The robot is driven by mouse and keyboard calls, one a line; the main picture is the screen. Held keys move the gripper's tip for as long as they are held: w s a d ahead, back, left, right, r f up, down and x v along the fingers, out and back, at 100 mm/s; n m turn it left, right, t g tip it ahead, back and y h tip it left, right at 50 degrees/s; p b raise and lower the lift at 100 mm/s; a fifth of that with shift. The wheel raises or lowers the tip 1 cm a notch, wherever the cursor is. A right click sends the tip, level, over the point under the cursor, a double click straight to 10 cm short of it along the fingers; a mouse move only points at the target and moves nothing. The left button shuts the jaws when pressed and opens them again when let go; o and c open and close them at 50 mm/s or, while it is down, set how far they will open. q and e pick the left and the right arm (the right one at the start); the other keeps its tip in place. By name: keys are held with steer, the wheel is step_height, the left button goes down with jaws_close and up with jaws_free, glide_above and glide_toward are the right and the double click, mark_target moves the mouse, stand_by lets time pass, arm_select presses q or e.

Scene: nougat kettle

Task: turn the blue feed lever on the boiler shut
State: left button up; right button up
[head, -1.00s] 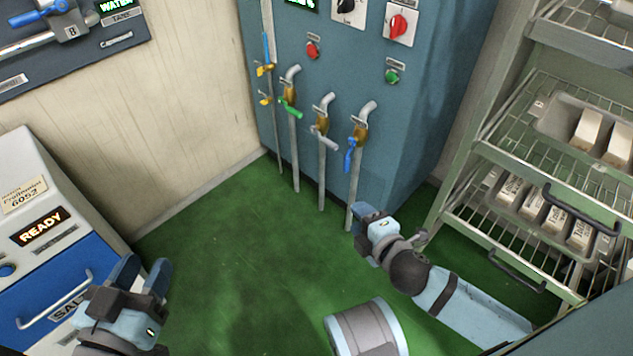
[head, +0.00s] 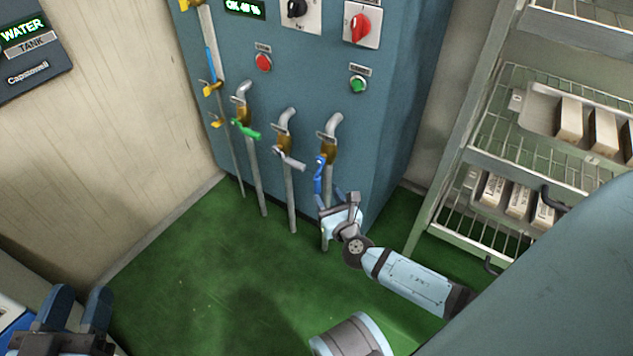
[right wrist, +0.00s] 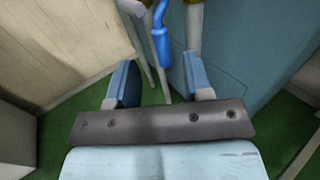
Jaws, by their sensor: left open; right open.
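The blue feed lever (head: 319,174) hangs down, roughly in line with its pipe, below the brass valve of the rightmost pipe on the blue-grey boiler (head: 370,120). In the right wrist view the blue lever (right wrist: 160,38) shows top centre, ahead of and between the fingers. My right gripper (head: 338,205) is open and empty, just below the lever's lower end; I cannot tell whether they touch. My left gripper (head: 78,308) is open and empty at the lower left, far from the boiler.
A green lever (head: 246,129) and a grey lever (head: 290,160) sit on neighbouring pipes to the left. Yellow taps (head: 212,90) are further left. A wire rack (head: 465,235) with trays of boxes stands at the right. Green floor (head: 200,270) is clear in front.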

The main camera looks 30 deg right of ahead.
mark_target(318, 183)
arm_select(q)
steer(key=shift+w+a+r+m+t+b, duration=0.1)
steer(key=shift+w+a+m+t+b, duration=0.2)
steer(key=shift+m+b, duration=0.35)
arm_select(e)
steer(key=w, duration=0.2)
steer(key=w+d, duration=0.1)
steer(key=w, duration=0.4)
steer(key=shift+w+d, duration=0.2)
steer(key=shift+d, duration=0.05)
jaws_close()
